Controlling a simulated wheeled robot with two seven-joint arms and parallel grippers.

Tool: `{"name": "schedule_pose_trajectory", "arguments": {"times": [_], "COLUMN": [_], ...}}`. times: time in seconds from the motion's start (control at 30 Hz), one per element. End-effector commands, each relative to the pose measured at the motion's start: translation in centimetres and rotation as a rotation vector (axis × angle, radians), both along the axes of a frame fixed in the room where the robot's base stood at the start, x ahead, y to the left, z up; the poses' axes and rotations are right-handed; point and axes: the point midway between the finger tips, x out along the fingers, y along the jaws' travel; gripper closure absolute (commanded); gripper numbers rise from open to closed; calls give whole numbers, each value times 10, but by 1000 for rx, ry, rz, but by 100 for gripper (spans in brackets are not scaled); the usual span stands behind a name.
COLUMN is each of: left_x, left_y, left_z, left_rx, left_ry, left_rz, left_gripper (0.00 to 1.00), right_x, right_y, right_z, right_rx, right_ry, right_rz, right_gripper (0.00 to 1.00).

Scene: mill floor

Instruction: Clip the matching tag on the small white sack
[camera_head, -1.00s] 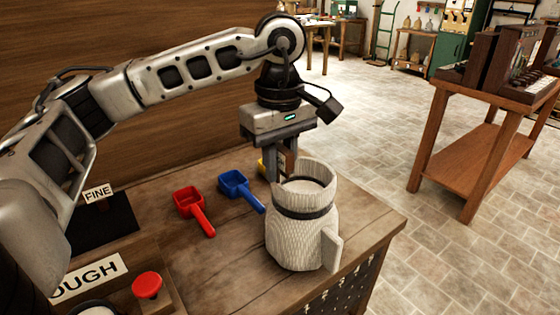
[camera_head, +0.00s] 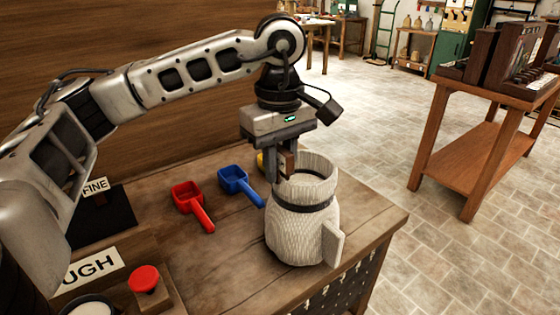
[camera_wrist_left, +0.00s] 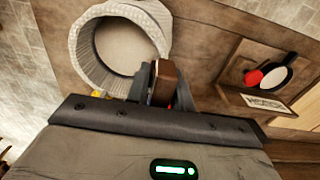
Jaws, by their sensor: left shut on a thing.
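The small white sack (camera_head: 293,240) stands upright near the table's corner, its mouth open and a dark band round its neck. A pale flat piece (camera_head: 333,245) sticks out at its lower right side. My left gripper (camera_head: 286,168) points down at the left side of the sack's rim, shut on a small brown block-like piece, probably the tag (camera_wrist_left: 163,82). In the left wrist view the sack's round open mouth (camera_wrist_left: 78,55) lies just left of the fingers. I cannot tell whether the piece touches the sack. My right gripper is not in view.
A red scoop (camera_head: 192,203) and a blue scoop (camera_head: 238,184) lie left of the sack. A yellow thing (camera_head: 260,160) is partly hidden behind the gripper. A red knob (camera_head: 144,279) and signs stand at front left. A wooden stand (camera_head: 470,150) is beyond the table.

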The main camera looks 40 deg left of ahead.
Motion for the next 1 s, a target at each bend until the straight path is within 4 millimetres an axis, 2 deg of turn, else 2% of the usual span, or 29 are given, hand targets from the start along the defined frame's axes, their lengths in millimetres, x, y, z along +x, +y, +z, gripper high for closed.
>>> {"name": "schedule_pose_trajectory", "arguments": {"times": [0.43, 0.93, 0.97, 1.0], "left_x": [0, 0, 0, 0], "left_y": [0, 0, 0, 0], "left_z": [-18, -19, -19, -19], "left_rx": [0, 0, 0, 0], "left_ry": [1, 0, 0, 0], "left_rz": [-1, -1, -1, 0], "left_gripper": [99, 99, 72, 60], "right_x": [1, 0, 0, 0], "right_y": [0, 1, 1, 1], "right_z": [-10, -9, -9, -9], "right_rx": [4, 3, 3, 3], "right_ry": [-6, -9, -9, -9], "right_rz": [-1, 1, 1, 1], "right_gripper": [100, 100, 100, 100]}}
